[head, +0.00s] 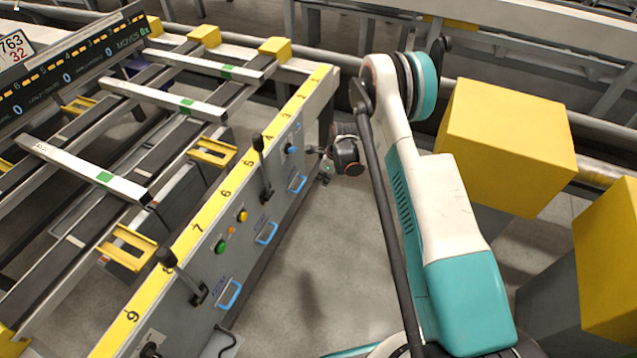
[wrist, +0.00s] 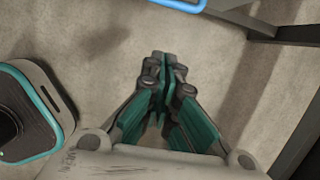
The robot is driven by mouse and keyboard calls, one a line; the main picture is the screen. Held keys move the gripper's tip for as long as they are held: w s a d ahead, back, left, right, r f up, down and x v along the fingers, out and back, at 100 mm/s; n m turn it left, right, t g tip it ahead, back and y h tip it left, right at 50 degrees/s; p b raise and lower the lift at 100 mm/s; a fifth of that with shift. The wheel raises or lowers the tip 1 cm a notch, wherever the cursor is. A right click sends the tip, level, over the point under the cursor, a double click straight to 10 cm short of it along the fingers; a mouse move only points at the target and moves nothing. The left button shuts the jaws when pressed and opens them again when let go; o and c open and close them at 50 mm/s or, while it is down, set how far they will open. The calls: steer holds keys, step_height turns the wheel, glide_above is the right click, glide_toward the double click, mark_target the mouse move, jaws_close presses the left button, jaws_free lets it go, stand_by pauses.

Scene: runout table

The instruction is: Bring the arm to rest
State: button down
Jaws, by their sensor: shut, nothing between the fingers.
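My gripper (wrist: 165,75) shows in the wrist view with its teal and dark fingers together and nothing between them. It points down over bare concrete floor (wrist: 215,60). In the head view my arm comes up from the bottom, bends at the top and comes down beside the control panel (head: 255,205). The dark wrist end hangs near the panel's far end, partly hidden by my arm, and its fingers are too small to read there.
The panel carries black levers (head: 265,165), a green button (head: 221,247) and blue handles (head: 266,233). The runout table's yellow numbered edge (head: 215,205) lies left. Large yellow blocks (head: 508,140) stand right of my arm. A blue handle (wrist: 180,4) shows at the wrist view's top.

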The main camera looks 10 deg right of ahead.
steer(key=shift+v, duration=1.3)
steer(key=s+r+n+t, duration=0.3)
steer(key=r+n, duration=0.5)
steer(key=r, duration=1.8)
steer(key=s+r+n+h, duration=0.1)
steer(key=s+r+n, duration=0.5)
steer(key=s+r, duration=0.65)
steer(key=s+r+n+t, duration=0.1)
steer(key=s+n, duration=0.4)
steer(key=s, duration=0.5)
steer(key=s+d+r+n+t+h, duration=0.1)
steer(key=s+r+n, duration=0.3)
steer(key=s, duration=0.7)
steer(key=shift+r+n+t, duration=0.25)
steer(key=shift+n+t, duration=0.05)
steer(key=shift+n, duration=0.7)
